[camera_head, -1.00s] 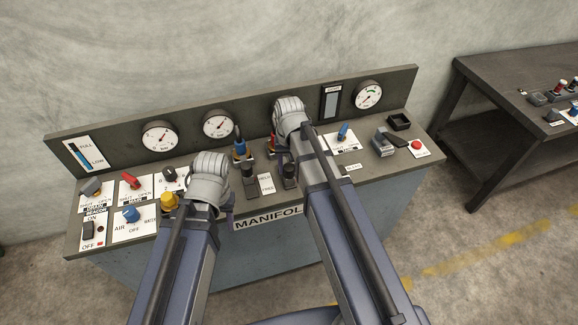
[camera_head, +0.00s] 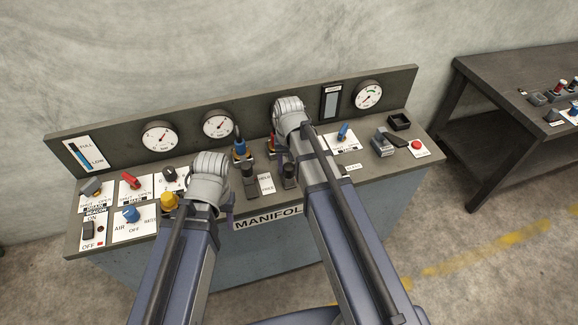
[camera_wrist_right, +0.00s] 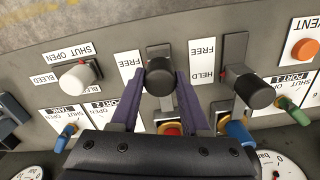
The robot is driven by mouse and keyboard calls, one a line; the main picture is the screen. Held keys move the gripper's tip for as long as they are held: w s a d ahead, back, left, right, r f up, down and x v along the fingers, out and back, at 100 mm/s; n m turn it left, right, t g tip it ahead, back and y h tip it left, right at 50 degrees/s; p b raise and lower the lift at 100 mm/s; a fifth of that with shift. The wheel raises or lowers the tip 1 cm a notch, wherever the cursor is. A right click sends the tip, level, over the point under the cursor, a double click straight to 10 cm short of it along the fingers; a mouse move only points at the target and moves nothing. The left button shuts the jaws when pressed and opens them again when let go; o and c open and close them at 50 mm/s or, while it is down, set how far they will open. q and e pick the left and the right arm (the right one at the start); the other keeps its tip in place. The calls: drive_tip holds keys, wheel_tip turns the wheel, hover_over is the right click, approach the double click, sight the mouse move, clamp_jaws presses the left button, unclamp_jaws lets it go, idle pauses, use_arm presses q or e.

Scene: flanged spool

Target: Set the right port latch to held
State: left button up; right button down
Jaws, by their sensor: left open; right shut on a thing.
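In the right wrist view, the right port latch has a dark round knob (camera_wrist_right: 158,82) on a grey plate. My right gripper (camera_wrist_right: 157,88) is shut on this knob, with one purple finger on each side. The label beside it (camera_wrist_right: 130,65) shows FREE; its other end is hidden behind a finger. In the head view, this latch (camera_head: 289,173) stands beside my right gripper (camera_head: 282,157), mostly covered by the arm. The other port latch (camera_head: 250,182) stands to its left, untouched. My left gripper (camera_head: 228,205) is open above the panel's front edge, its fingertips partly hidden.
The other latch's black knob (camera_wrist_right: 254,91) is close beside my right gripper, with a FREE/HELD label (camera_wrist_right: 208,60) between. A white bleed knob (camera_wrist_right: 80,78), blue knobs and a red knob (camera_wrist_right: 170,129) crowd around. A yellow knob (camera_head: 169,202) is by my left wrist.

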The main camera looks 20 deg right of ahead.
drive_tip(key=w, duration=0.5)
drive_tip(key=shift+s, duration=0.1)
drive_tip(key=shift+c, duration=2)
unclamp_jaws()
drive_tip(key=shift+a, duration=0.1)
wheel_tip(320, 180, up, 8)
drive_tip(key=p, duration=0.8)
drive_tip(key=shift+f, duration=0.15)
